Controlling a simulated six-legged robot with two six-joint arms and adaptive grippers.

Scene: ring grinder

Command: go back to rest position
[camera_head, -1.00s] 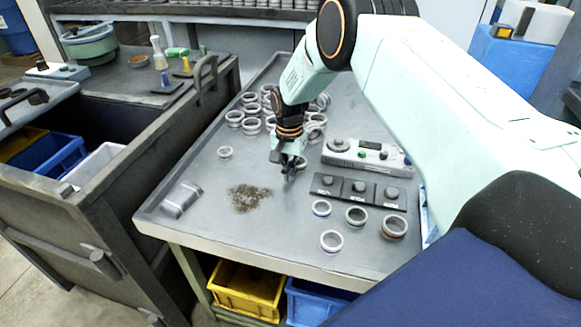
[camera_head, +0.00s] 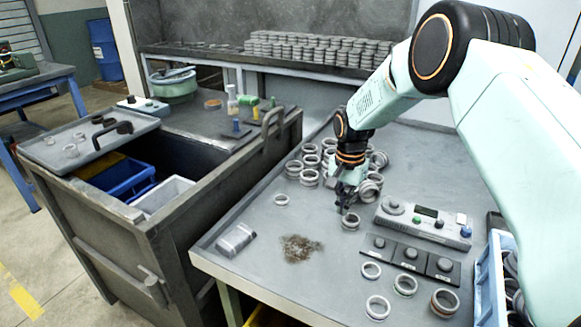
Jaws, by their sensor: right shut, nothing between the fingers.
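My right gripper (camera_head: 345,204) hangs over the grey metal table (camera_head: 262,215), its fingers shut with nothing between them. A single metal ring (camera_head: 350,221) lies close beside its fingertips; I cannot tell if they touch. Several more rings (camera_head: 309,177) are clustered behind the gripper, partly hidden by my right arm. My left gripper is not in view.
A control box (camera_head: 423,222) and a black three-button panel (camera_head: 410,256) stand right of the gripper. A brown pile of debris (camera_head: 299,248) and a grey packet (camera_head: 236,240) lie at left. A dark cabinet with bins (camera_head: 128,185) adjoins the table. A blue crate (camera_head: 490,275) is at right.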

